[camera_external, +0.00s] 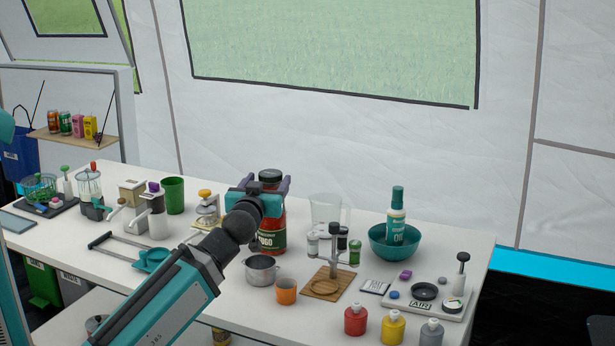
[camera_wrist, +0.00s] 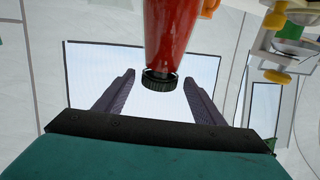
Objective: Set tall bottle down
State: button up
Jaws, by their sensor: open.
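A tall red bottle (camera_external: 268,218) with a black cap and dark label appears upright at the back middle of the white table; its base seems to meet the tabletop. My gripper (camera_external: 265,183) is open at its upper part and hides some of its left side. In the wrist view the red bottle (camera_wrist: 172,28) hangs in from the top edge, cap toward the middle, between the two spread fingers of my gripper (camera_wrist: 157,78). A gap shows on each side of the cap. A second tall bottle, teal and white (camera_external: 396,222), stands upright in a teal bowl (camera_external: 374,248).
A metal pot (camera_external: 262,271) and an orange cup (camera_external: 286,291) stand in front of the red bottle. A clear pitcher (camera_external: 326,211) and a wooden-based stand (camera_external: 326,286) are to its right. A juicer-like device (camera_external: 206,212) is to its left. Small free patches of tabletop lie between them.

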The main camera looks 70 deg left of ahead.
jog(key=shift+b+v, duration=1.75)
jog(key=shift+b, duration=0.55)
jog(key=shift+s+d+b, duration=0.3)
jog(key=shift+d+b, duration=0.2)
jog(key=shift+b, duration=0.2)
